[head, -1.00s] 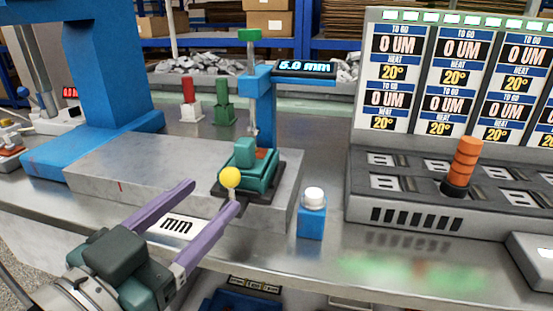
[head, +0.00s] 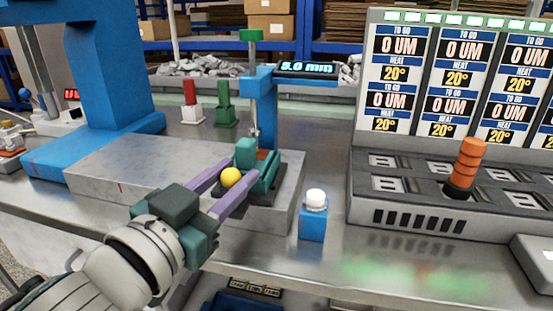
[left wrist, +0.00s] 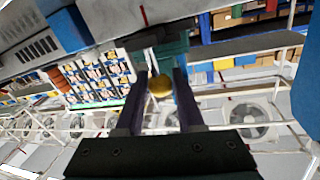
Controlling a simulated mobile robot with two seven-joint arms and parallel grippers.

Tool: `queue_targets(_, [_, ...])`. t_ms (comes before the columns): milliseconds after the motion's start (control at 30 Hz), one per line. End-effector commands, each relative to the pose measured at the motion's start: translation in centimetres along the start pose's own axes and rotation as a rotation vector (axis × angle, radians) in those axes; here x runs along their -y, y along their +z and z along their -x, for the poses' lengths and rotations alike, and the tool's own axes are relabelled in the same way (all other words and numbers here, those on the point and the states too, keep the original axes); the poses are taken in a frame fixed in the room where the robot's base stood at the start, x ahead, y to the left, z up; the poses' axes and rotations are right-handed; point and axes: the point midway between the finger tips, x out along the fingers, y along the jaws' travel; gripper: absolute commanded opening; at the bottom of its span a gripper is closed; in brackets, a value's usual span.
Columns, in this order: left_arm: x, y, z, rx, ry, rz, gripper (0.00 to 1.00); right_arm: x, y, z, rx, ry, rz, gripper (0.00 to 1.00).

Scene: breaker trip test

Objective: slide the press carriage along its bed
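The press carriage (head: 266,172) is a teal-green block on a dark plate, with a yellow ball knob (head: 231,178) at its front. It sits near the right end of the grey bed (head: 120,167), under the blue post. My left gripper (head: 231,180) has its two purple fingers apart, one on either side of the knob. In the left wrist view the yellow knob (left wrist: 160,85) shows between the fingertips, with the teal carriage (left wrist: 168,54) beyond it. I cannot tell whether a finger touches the knob. My right gripper is in neither view.
A blue block with a white button (head: 314,210) stands right of the bed. The blue press frame (head: 100,100) stands at the left. The bed's left part is clear, with a red mark.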

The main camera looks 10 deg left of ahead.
Motion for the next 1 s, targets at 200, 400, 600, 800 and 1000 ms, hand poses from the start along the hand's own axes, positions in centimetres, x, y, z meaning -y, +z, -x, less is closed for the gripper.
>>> queue_targets(200, [0.0, 0.01, 0.02, 0.0, 0.0, 0.0, 0.11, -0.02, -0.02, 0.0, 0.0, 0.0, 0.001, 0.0])
queue_targets(400, [0.0, 0.01, 0.02, 0.0, 0.0, 0.0, 0.0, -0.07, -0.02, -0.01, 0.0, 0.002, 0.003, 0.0])
queue_targets(600, [0.01, 0.02, 0.02, 0.0, 0.0, 0.0, 0.0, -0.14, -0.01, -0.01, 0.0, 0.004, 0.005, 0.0])
queue_targets(800, [0.01, 0.01, 0.02, 0.0, 0.0, 0.0, 0.0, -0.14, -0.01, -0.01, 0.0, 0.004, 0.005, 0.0])
queue_targets(1000, [0.01, 0.01, 0.02, 0.0, 0.0, 0.0, 0.0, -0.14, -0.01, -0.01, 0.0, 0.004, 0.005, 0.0])
